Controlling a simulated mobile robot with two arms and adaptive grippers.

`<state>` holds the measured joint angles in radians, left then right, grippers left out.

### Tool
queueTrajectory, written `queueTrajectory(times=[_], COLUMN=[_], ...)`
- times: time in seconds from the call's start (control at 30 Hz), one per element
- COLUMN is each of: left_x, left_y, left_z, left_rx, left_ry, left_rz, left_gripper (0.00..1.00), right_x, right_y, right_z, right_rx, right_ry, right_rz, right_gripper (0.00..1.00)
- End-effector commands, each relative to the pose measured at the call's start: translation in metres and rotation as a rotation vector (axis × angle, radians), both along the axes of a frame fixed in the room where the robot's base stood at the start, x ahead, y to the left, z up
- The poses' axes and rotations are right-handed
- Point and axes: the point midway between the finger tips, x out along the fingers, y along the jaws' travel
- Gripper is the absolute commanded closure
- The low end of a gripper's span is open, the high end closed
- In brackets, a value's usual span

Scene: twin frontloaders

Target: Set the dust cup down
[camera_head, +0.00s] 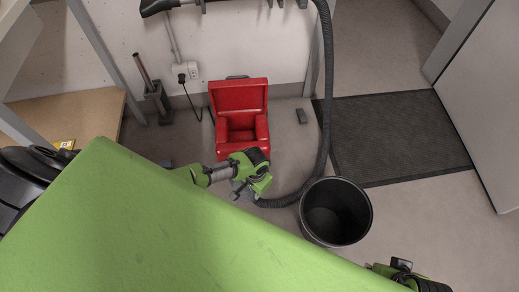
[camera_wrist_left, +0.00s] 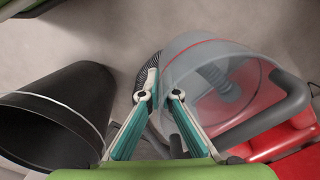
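The dust cup (camera_wrist_left: 225,90) is a clear cylinder with a red ring and a black handle, close up on the right of the left wrist view. It looks tilted there. In the head view I cannot make it out clearly beside my left gripper (camera_head: 240,190). The right finger overlaps the cup's near side. Whether it touches the cup, and what supports the cup, I cannot tell. My right arm (camera_head: 405,275) shows partly at the lower right; its fingers are hidden.
A black bin (camera_head: 336,212) stands right of the left gripper; a dark hose (camera_head: 327,90) curves between. A dark mat (camera_head: 395,135) lies at right.

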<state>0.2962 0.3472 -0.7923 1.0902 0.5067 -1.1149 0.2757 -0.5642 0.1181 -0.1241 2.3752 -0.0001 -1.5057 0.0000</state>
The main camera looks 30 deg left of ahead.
Motion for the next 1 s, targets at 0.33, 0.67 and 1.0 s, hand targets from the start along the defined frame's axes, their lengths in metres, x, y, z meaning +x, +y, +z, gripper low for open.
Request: queueTrajectory(times=[0.33, 0.67, 1.0], left_x=[0.003, 0.089, 0.124], left_y=[0.000, -0.021, -0.042], left_z=[0.005, 0.118, 0.309], left_rx=[-0.001, -0.001, 0.001], left_ry=[-0.003, -0.014, -0.014], left_rz=[0.006, 0.124, 0.214], left_gripper=[1.00, 1.00, 1.00], right_x=[0.002, 0.002, 0.002], right_y=[0.001, 0.001, 0.001], right_z=[-0.008, -0.007, -0.007], right_rx=[0.002, 0.001, 0.001], right_ry=[0.002, 0.001, 0.002], right_rz=[0.001, 0.000, 0.000], right_gripper=[0.84, 0.84, 0.84])
